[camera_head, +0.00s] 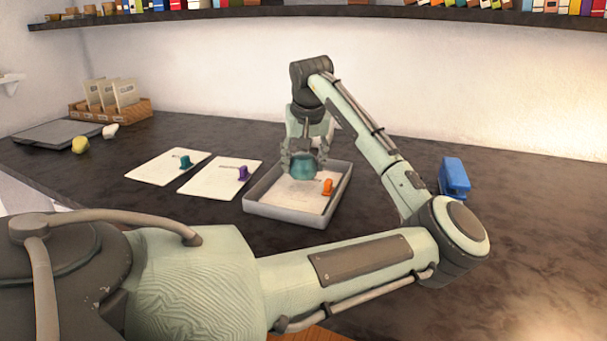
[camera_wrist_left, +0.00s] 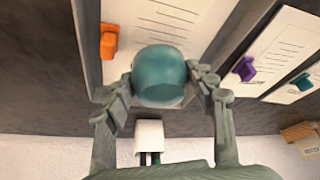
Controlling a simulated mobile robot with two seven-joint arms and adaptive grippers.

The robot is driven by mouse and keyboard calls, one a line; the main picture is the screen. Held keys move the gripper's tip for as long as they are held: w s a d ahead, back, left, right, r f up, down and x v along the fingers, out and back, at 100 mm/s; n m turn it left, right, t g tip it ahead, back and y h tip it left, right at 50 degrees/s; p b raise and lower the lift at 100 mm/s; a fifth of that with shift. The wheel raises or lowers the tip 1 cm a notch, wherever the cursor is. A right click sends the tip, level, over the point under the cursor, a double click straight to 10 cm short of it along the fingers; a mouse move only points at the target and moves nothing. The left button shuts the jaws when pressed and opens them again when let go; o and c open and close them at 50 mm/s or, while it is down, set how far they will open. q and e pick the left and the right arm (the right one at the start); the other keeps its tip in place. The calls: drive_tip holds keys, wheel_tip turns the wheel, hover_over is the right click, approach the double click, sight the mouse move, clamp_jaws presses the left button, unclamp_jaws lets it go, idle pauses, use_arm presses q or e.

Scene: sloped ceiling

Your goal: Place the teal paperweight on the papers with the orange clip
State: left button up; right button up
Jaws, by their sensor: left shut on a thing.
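The teal paperweight (camera_head: 303,167) is a rounded, smooth piece held between the fingers of my left gripper (camera_head: 304,152). It also shows in the left wrist view (camera_wrist_left: 160,75), with a finger on each side. In the head view it appears over the papers (camera_head: 288,198) with the orange clip (camera_head: 327,186). These papers lie in a shallow grey tray (camera_head: 272,210). The orange clip also shows in the left wrist view (camera_wrist_left: 109,41), to the left of the paperweight. I cannot tell whether the paperweight touches the papers. My right gripper is not in view.
Left of the tray lie papers with a purple clip (camera_head: 243,173) and papers with a teal clip (camera_head: 185,161). A blue object (camera_head: 454,177) stands at the right.

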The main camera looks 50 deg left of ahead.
sight(303, 175)
use_arm(q)
drive_tip(key=shift+f, duration=1.5)
drive_tip(key=shift+f, duration=0.2)
drive_tip(key=o, duration=1.6)
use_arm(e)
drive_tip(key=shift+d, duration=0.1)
use_arm(q)
drive_tip(key=shift+o, duration=0.2)
